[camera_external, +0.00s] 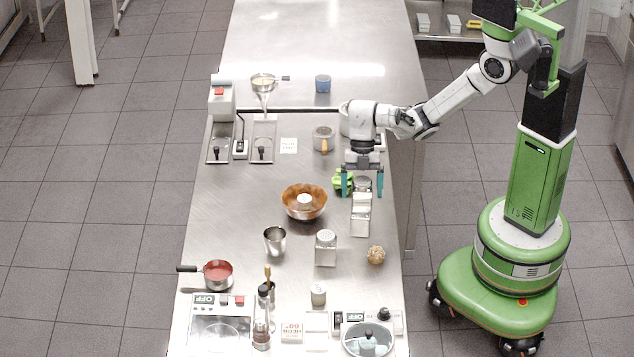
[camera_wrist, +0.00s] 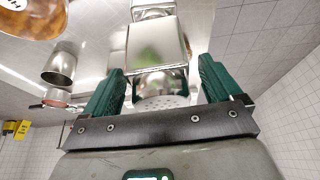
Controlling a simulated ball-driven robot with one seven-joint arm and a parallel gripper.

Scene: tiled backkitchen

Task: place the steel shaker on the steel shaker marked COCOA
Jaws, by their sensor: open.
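A steel shaker (camera_external: 361,200) with a square body and perforated lid stands upright between my gripper's fingers. In the wrist view its body (camera_wrist: 156,42) and holed lid (camera_wrist: 165,92) are close. A second steel shaker (camera_external: 360,223) shows directly below it, and the upper one appears to stand on it. The lower one is partly hidden in the wrist view (camera_wrist: 152,13). No COCOA marking is readable. My gripper (camera_external: 362,190) is open, its teal fingers on either side of the upper shaker's top, with gaps visible in the wrist view (camera_wrist: 160,88).
Another steel shaker (camera_external: 326,248) stands to the left, near a steel cup (camera_external: 275,241) and a wooden bowl (camera_external: 304,203). A green object (camera_external: 340,181) is close beside my left finger. A brown knobbly ball (camera_external: 376,255) lies near the counter's right edge.

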